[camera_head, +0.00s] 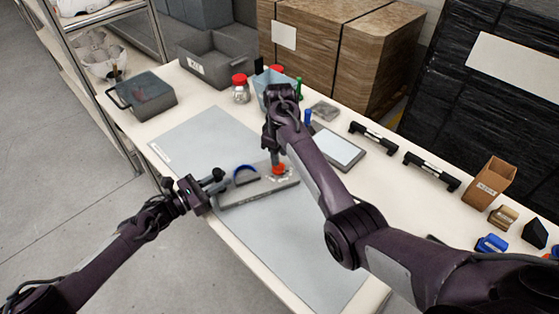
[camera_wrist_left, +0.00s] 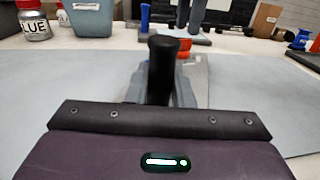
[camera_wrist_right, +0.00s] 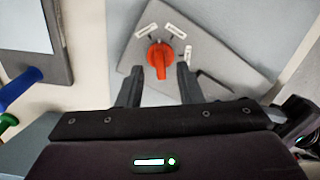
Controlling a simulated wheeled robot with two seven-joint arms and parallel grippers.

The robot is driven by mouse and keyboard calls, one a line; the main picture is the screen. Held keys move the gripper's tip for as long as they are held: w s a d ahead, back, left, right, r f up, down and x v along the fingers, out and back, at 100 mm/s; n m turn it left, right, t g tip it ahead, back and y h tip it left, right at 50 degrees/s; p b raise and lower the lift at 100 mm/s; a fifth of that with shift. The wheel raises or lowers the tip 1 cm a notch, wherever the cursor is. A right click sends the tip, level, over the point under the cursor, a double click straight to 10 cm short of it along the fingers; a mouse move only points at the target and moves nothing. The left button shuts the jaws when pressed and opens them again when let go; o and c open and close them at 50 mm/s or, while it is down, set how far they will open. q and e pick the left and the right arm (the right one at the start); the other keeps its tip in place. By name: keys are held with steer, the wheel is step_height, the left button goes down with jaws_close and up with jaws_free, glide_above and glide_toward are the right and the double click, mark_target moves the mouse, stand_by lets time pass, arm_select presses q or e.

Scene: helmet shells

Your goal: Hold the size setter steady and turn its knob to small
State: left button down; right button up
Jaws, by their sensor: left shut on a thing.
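The size setter (camera_head: 268,190) is a grey plate lying on the grey mat, with an orange-red knob (camera_wrist_right: 160,58) and small white labels around it, too small to read. The knob also shows in the head view (camera_head: 278,169); its ridge runs roughly up and down in the right wrist view. My left gripper (camera_head: 213,186) is shut at the setter's left end, on its black upright handle (camera_wrist_left: 163,68); the fingers' contact is partly hidden. My right gripper (camera_wrist_right: 159,80) is open, pointing down, its fingers at either side of the knob, not visibly touching it.
A blue arc (camera_head: 244,174) stands beside the setter. A tablet (camera_head: 338,147), black bars (camera_head: 373,137), jars (camera_head: 241,88) and a blue bin (camera_head: 268,84) lie along the back. A cardboard box (camera_head: 489,184) stands right. The mat's front (camera_head: 270,240) is clear.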

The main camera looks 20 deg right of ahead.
steer(key=shift+f, duration=1.75)
jaws_close()
